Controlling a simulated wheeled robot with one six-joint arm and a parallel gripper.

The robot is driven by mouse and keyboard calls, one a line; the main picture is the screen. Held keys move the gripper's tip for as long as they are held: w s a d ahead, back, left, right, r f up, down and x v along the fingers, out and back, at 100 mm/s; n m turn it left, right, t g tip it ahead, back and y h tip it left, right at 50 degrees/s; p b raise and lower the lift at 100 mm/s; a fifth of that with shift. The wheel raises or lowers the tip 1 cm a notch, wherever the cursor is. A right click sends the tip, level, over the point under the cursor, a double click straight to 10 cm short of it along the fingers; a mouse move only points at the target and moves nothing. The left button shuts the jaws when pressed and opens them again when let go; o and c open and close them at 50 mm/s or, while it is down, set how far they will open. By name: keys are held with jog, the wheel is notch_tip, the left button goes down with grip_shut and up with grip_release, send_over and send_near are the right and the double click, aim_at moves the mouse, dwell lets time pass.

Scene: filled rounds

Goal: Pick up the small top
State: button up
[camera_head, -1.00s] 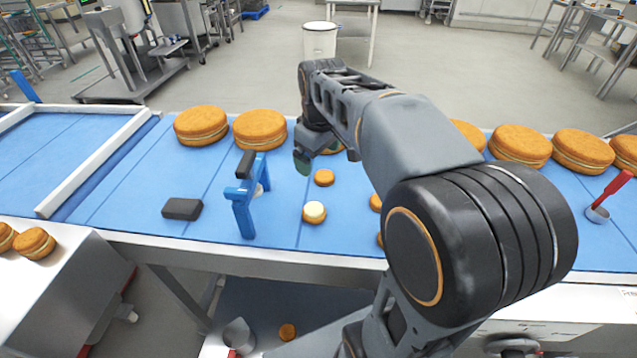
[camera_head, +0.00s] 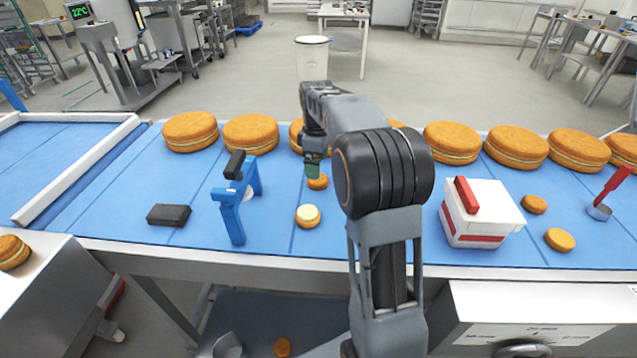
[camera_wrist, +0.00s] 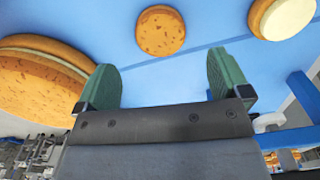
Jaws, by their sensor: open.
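A small plain orange-brown top (camera_head: 317,182) lies flat on the blue belt (camera_head: 120,205), partly hidden behind my gripper (camera_head: 312,172) in the head view. In the wrist view the small top (camera_wrist: 160,30) lies beyond and between my two green fingertips (camera_wrist: 168,85), apart from them. My gripper is open and empty, above the belt. A small round with pale cream on it (camera_head: 308,216) lies just nearer to me; it also shows at the upper right in the wrist view (camera_wrist: 283,14).
Large filled rounds (camera_head: 250,133) line the belt's far side; one is close left of my fingers in the wrist view (camera_wrist: 45,80). A blue stand (camera_head: 232,212) and a dark block (camera_head: 169,215) are left. A white-red box (camera_head: 482,220) and small rounds (camera_head: 534,204) are right.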

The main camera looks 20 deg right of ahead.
jog(key=shift+a+f, duration=0.1)
jog(key=shift+f, duration=2.75)
jog(key=shift+c, duration=0.3)
jog(key=c, duration=0.7)
